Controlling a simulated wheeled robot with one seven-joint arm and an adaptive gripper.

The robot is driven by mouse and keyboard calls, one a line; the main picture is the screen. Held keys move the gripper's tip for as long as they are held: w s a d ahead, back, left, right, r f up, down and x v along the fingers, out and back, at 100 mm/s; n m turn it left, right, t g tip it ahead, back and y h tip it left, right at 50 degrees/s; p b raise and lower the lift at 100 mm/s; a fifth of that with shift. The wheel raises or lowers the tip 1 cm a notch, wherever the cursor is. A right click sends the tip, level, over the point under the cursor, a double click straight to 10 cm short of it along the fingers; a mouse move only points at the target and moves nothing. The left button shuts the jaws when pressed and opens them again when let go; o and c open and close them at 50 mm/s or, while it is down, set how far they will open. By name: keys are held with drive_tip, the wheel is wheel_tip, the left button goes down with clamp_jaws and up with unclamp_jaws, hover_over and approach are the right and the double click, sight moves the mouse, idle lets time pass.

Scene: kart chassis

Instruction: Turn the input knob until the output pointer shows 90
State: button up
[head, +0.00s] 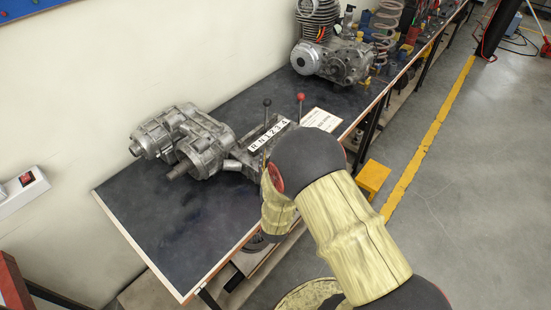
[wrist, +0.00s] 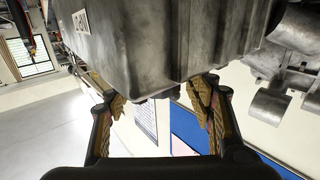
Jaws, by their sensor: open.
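A grey metal gearbox (head: 195,140) lies on the dark bench top in the head view, with a round shaft stub at its front. A white strip marked R N 1 2 3 4 (head: 268,135) is on its right part. A lever with a black ball (head: 267,102) and one with a red ball (head: 301,97) stand there. I cannot pick out the input knob or output pointer. In the wrist view my gripper (wrist: 165,96) is open, its fingers spread below a large grey metal casing (wrist: 160,45). I cannot tell whether they touch it. My arm hides the gripper in the head view.
The bench (head: 125,200) has free room at its front left. An engine (head: 330,55) and a coil spring (head: 385,25) stand farther back. A white printed card (head: 321,120) lies beside the gearbox. A yellow step (head: 373,178) is on the floor to the right.

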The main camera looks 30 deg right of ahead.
drive_tip(key=shift+s, duration=0.1)
drive_tip(key=v, duration=1.2)
drive_tip(key=shift+f, duration=0.1)
drive_tip(key=w+a+r+n+g+y, duration=0.1)
drive_tip(key=w+a+r+g+y, duration=0.1)
drive_tip(key=w+a+r+y, duration=0.5)
drive_tip(key=s+a+r+n+g+y, duration=0.35)
drive_tip(key=a+r, duration=0.25)
drive_tip(key=r, duration=0.2)
drive_tip(key=s+d+r+n+g, duration=0.1)
drive_tip(key=s+r+g, duration=0.1)
drive_tip(key=s, duration=0.8)
drive_tip(key=s+d+r+g+h, duration=0.1)
drive_tip(key=s+r, duration=0.3)
drive_tip(key=s, duration=0.6)
drive_tip(key=shift+d+r+n+g, duration=0.35)
drive_tip(key=shift+d+g, duration=0.3)
drive_tip(key=shift+d, duration=0.15)
